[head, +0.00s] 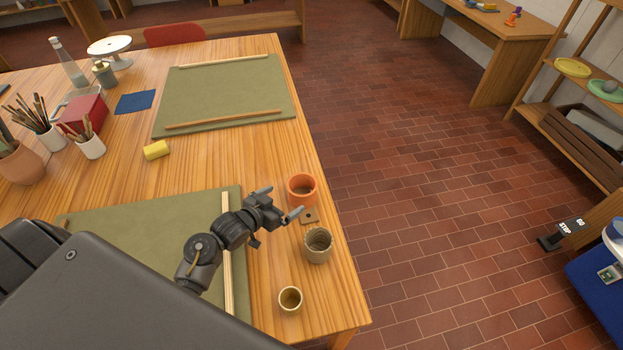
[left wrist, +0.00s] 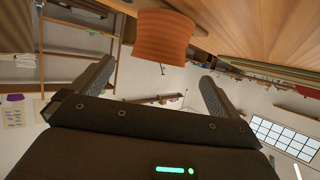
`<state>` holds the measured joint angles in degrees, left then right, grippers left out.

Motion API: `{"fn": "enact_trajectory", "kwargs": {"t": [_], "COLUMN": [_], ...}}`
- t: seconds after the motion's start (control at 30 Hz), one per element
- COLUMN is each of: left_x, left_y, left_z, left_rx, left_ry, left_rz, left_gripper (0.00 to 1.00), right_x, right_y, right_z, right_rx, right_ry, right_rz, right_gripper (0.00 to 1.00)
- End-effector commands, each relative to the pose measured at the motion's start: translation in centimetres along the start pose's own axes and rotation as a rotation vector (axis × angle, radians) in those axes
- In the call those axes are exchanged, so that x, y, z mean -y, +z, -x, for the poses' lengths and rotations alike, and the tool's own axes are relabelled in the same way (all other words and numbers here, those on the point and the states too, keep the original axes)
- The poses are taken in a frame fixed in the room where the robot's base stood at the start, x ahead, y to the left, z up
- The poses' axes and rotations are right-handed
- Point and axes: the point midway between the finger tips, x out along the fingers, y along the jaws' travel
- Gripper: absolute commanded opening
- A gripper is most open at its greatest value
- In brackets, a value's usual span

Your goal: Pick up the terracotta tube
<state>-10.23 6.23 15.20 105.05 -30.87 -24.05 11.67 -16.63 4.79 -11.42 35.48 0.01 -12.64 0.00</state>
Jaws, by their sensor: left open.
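The terracotta tube (head: 302,190) is a short, orange, open-topped cylinder standing upright on the wooden table near its right edge. My left gripper (head: 280,200) is open beside it, on its near-left side. In the left wrist view the tube (left wrist: 163,38) shows as an orange ribbed shape at the top, ahead of the two spread fingers (left wrist: 155,88). Nothing is visible between the fingers close to the palm. My right gripper is not in view.
A green mat (head: 120,235) lies left. Open floor lies right.

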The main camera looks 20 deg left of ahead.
Motion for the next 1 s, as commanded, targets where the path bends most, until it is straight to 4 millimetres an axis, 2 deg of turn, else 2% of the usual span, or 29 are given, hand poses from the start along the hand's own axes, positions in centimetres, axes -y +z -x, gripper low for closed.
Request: {"fn": "enact_trajectory", "kwargs": {"t": [0.13, 0.23, 0.4, 0.6, 0.77, 1.0], "left_x": [0.0, 0.1, 0.1, 0.1, 0.1, 0.1], "left_y": [0.0, -0.1, -0.1, 0.0, -0.2, -0.4], "left_z": [-0.7, -2.1, -4.7, -6.0, -6.5, -9.7], "left_rx": [0.002, 0.003, 0.003, 0.004, 0.002, 0.003], "left_ry": [0.001, 0.000, -0.001, 0.001, 0.001, 0.001], "left_rz": [0.002, 0.004, 0.004, 0.000, 0.002, 0.003], "left_gripper": [1.00, 1.00, 1.00, 1.00, 1.00, 1.00], "right_x": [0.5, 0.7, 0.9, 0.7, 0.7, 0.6], "right_y": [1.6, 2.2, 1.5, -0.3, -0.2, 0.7], "right_z": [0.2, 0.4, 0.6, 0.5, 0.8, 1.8], "right_rx": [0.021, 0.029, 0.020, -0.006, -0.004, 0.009], "right_ry": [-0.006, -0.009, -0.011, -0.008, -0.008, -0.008], "right_rz": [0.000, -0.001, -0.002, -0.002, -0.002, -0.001], "right_gripper": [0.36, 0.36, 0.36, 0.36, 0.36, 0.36]}}
